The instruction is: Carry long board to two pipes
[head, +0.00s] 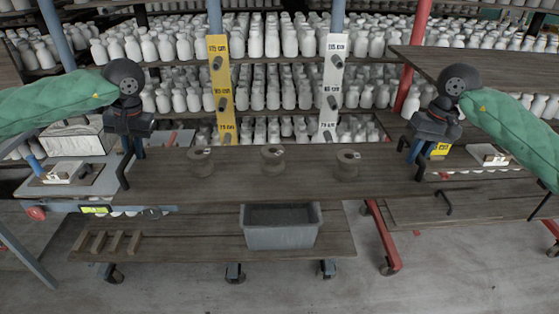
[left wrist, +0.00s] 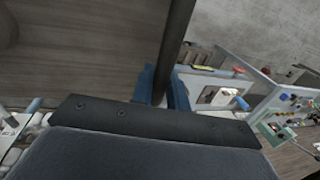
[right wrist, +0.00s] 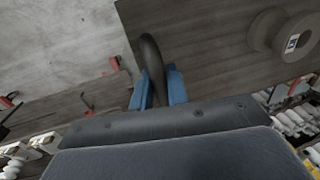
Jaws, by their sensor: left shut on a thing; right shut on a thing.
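The long board (head: 255,183) is dark wood and lies level across the middle of the head view, bearing three grey-brown spool-shaped pieces (head: 272,160). My left gripper (head: 137,152) is shut on the black handle (left wrist: 178,40) at its left end. My right gripper (head: 414,152) is shut on the black handle (right wrist: 152,58) at its right end. Behind the board stand two pipes, one with a yellow height plate (head: 218,80) and one with a white plate (head: 332,75), each with dark pegs at marked heights. I cannot tell whether the board touches anything below.
A low wheeled shelf (head: 180,245) with a grey bin (head: 280,228) is under the board. White bottles (head: 270,95) fill the racks behind. A second dark board (head: 480,66) juts in at upper right.

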